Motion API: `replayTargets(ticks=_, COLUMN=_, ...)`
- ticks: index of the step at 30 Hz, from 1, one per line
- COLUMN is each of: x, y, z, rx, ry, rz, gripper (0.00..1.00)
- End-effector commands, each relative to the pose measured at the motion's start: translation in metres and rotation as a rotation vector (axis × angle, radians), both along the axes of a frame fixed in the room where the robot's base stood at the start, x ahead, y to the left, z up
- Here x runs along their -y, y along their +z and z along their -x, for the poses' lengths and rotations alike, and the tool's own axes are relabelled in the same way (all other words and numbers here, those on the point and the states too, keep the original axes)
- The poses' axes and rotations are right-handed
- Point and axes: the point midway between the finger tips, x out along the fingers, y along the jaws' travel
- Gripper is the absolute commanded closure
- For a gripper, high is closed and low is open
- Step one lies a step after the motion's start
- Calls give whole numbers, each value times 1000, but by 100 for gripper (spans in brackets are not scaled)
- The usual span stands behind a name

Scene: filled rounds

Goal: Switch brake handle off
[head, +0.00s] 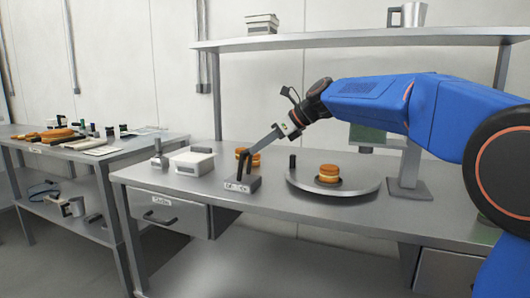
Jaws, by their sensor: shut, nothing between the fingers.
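A small grey box (242,184) with dark markings on its front stands near the front edge of the bench. A short dark lever (241,167) rises from it and looks like the brake handle; its exact setting is too small to read. My gripper (251,151) reaches down from the right with its long grey fingers shut and empty. The fingertips are just above the box, close to the lever's upper end. I cannot tell whether they touch it. The fingers partly cover a brown-and-cream filled round behind the box.
A round metal plate (310,190) right of the box bears a filled round (328,173). A small black cylinder (292,163) is near its rim. A white container (191,162) and a metal object (158,154) stand left. A cluttered side table (30,148) is farther left.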

Motion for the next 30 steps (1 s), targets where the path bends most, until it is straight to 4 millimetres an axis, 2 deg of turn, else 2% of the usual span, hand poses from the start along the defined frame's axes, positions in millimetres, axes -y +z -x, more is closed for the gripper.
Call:
replayTargets(ticks=6, x=-25, y=7, z=-9, rx=-57, ry=4, rz=163, gripper=100)
replayTargets(ticks=15, x=-47, y=11, z=-18, rx=-122, ry=2, rz=337, gripper=100)
replayTargets(ticks=30, x=-75, y=11, z=-27, rx=-120, ry=0, rz=329, gripper=100)
